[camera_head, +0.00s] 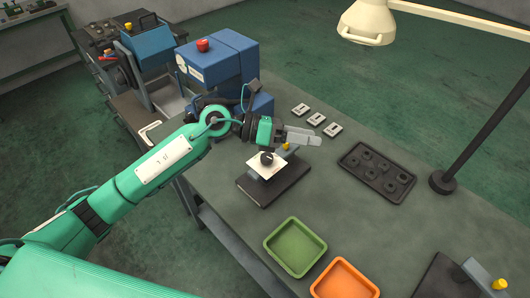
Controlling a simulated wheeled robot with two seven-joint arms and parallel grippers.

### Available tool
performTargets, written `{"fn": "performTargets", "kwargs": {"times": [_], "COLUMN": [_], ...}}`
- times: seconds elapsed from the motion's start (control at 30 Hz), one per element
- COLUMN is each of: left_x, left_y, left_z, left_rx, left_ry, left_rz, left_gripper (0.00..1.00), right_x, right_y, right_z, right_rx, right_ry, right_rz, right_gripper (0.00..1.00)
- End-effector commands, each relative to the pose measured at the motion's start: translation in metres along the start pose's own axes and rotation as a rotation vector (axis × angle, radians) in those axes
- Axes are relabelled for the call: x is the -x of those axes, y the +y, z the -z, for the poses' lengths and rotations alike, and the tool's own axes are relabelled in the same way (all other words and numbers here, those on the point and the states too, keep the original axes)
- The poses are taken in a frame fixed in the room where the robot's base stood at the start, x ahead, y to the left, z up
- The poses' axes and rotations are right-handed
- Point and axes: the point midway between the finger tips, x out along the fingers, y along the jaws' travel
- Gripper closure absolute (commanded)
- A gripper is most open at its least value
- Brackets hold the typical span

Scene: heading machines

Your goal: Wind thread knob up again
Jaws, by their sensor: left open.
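A small fixture with a dark base (285,184) stands on the bench, in front of the blue machine. It carries a white plate (260,171) with a round black knob (267,158) on it. A small yellow knob (286,146) shows behind and to the right of it, partly hidden by my left gripper. I cannot tell which of the two is the thread knob. My left gripper (312,138) is open, with its fingers pointing right, over or just behind the fixture. I see nothing between its fingers. My right gripper is out of view.
A green tray (296,271) and an orange tray (343,264) sit at the front. A dark tray of round parts (353,160) lies right, near a lamp post (443,182). Several small grey blocks (316,118) lie behind. A second fixture (437,277) stands front right. A blue machine (232,60) stands back left.

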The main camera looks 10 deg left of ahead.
Motion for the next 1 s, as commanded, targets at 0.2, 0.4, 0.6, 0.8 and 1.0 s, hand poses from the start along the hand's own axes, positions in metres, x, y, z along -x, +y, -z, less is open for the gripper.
{"fn": "performTargets", "kwargs": {"times": [0.2, 0.4, 0.6, 0.8, 1.0], "left_x": [0.041, 0.102, 0.137, 0.133, 0.113], "left_y": [0.048, 0.088, 0.103, 0.112, 0.132], "left_z": [0.019, 0.018, 0.012, 0.02, 0.045], "left_rx": [-0.256, -0.365, -0.389, -0.386, -0.384], "left_ry": [0.447, 0.772, 0.917, 0.93, 0.929], "left_rz": [-0.207, -0.407, -0.507, -0.514, -0.511], "left_gripper": [0.43, 0.43, 0.43, 0.43, 0.43], "right_x": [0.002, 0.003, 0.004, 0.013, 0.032], "right_y": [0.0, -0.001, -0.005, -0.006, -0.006], "right_z": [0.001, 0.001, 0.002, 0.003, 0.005], "right_rx": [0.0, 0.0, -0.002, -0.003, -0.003], "right_ry": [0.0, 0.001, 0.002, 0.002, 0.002], "right_rz": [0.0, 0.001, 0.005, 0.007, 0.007], "right_gripper": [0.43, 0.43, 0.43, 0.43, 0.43]}}
